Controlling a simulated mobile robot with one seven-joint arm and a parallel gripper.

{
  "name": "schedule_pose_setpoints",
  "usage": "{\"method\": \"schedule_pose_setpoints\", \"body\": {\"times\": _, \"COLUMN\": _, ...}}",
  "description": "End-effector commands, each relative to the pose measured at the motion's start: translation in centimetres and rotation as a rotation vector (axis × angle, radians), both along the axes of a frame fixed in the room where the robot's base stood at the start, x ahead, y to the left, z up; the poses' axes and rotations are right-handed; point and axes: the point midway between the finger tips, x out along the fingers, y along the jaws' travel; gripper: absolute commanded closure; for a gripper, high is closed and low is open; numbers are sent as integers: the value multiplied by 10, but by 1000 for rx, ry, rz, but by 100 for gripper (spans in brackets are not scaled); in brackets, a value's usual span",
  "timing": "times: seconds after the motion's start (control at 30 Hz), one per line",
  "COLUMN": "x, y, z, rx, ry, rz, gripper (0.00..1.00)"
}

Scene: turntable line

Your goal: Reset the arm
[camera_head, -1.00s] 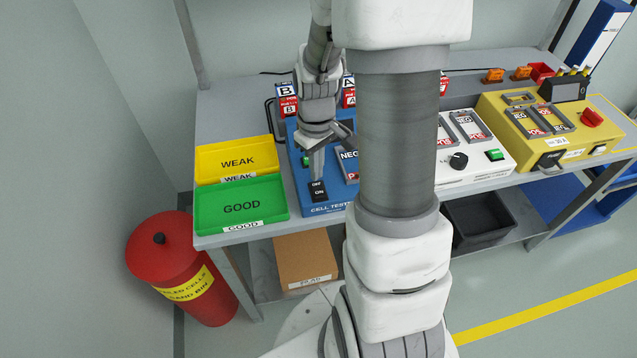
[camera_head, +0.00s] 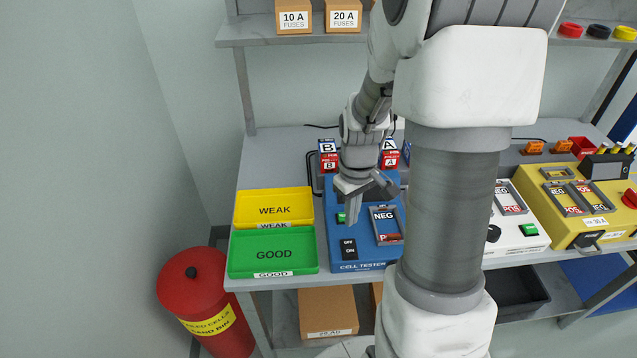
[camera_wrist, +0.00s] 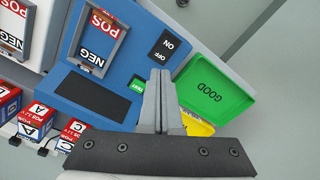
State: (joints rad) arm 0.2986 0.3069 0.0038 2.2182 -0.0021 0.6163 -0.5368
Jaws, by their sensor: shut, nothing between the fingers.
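My gripper (camera_head: 353,218) is shut and empty. In the head view its fingertips point down over the blue cell tester (camera_head: 360,267), above and behind the black OFF/ON switch (camera_head: 349,249). The cell bay marked NEG and POS (camera_head: 386,224) lies to the right of my gripper and looks empty.
Yellow WEAK (camera_head: 274,210) and green GOOD (camera_head: 273,251) trays lie left of the tester. Cells marked A and B (camera_head: 328,155) stand behind it. A white charger (camera_head: 520,235) and a yellow unit (camera_head: 590,232) stand right. A shelf (camera_head: 270,32) with fuse boxes hangs above.

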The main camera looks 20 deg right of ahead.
Motion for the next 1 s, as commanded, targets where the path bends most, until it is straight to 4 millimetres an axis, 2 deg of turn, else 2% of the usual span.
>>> {"method": "schedule_pose_setpoints", "body": {"times": 0.17, "x": 0, "y": 1, "z": 3, "rx": -2, "ry": -5, "rz": -1, "gripper": 100}}
{"method": "schedule_pose_setpoints", "body": {"times": 0.27, "x": 0, "y": 6, "z": 16, "rx": -8, "ry": -27, "rz": -9, "gripper": 100}}
{"method": "schedule_pose_setpoints", "body": {"times": 0.57, "x": -18, "y": 40, "z": 97, "rx": -28, "ry": -166, "rz": -73, "gripper": 100}}
{"method": "schedule_pose_setpoints", "body": {"times": 0.8, "x": -49, "y": 68, "z": 152, "rx": -18, "ry": -286, "rz": -133, "gripper": 100}}
{"method": "schedule_pose_setpoints", "body": {"times": 1.0, "x": -82, "y": 89, "z": 186, "rx": 9, "ry": -384, "rz": -179, "gripper": 100}}
